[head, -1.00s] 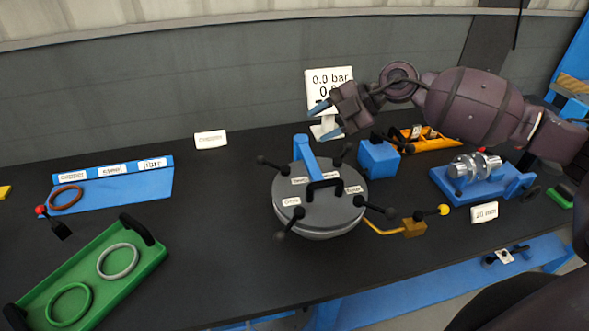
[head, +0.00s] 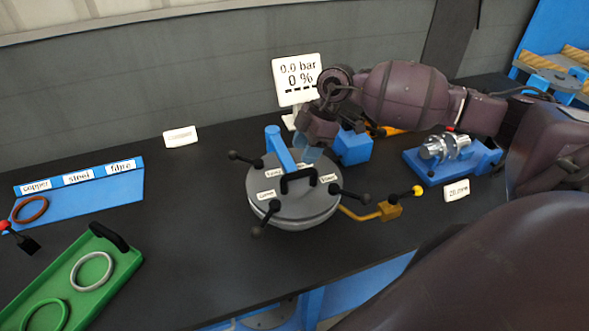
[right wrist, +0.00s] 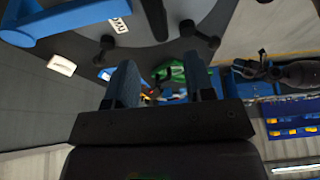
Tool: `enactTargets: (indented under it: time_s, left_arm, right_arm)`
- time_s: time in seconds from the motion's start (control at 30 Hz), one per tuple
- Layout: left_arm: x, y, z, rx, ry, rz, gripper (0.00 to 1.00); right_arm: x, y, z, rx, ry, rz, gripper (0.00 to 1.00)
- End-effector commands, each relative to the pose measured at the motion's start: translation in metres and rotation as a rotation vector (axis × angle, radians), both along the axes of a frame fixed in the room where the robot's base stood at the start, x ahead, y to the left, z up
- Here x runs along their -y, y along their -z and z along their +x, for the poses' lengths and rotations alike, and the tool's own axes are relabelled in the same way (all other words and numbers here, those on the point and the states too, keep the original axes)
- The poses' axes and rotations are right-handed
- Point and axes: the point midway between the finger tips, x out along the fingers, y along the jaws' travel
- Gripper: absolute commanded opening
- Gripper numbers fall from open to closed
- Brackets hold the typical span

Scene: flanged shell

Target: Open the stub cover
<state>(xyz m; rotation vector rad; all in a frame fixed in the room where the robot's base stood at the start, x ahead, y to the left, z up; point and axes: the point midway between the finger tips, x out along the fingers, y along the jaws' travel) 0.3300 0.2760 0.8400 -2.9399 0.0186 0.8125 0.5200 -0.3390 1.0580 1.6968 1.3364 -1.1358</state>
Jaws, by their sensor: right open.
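The stub cover (head: 282,200) is a round grey lid on a shell on the bench, with a black bridge handle (head: 298,178), small labels and several black-knobbed swing bolts (head: 350,193) around its rim. The lid looks seated. A blue arm (head: 279,147) stands at its back. My right gripper (head: 308,153) is above the lid's back right edge, beside the blue arm, open and empty. In the right wrist view its fingers (right wrist: 160,85) are apart, with the cover (right wrist: 75,20) and blue arm (right wrist: 40,24) at top left. My left gripper is not in view.
A gauge board (head: 298,78) reading 0.0 bar and a blue block (head: 352,146) stand behind. A yellow-knobbed valve (head: 390,209) is right of the shell. A green tray (head: 108,278) with rings and a labelled blue rack (head: 90,196) lie left. Bench between tray and shell is clear.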

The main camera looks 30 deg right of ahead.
Motion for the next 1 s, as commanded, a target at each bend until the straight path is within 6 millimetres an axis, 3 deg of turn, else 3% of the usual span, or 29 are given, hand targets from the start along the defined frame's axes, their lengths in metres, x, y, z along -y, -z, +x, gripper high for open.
enactTargets:
  time_s: [0.2, 0.4, 0.87, 1.0]
  left_arm:
    - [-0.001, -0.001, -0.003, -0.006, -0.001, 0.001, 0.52]
    - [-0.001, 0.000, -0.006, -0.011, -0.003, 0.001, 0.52]
    - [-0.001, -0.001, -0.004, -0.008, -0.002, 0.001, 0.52]
    - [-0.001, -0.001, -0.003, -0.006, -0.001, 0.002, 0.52]
  right_arm:
    - [-0.015, 0.035, 0.003, -0.001, -0.001, 0.002, 0.49]
    - [-0.023, 0.056, 0.006, 0.001, 0.000, 0.002, 0.49]
    - [-0.027, 0.066, 0.006, 0.001, -0.002, 0.001, 0.49]
    - [-0.027, 0.065, 0.006, 0.002, -0.001, 0.001, 0.28]
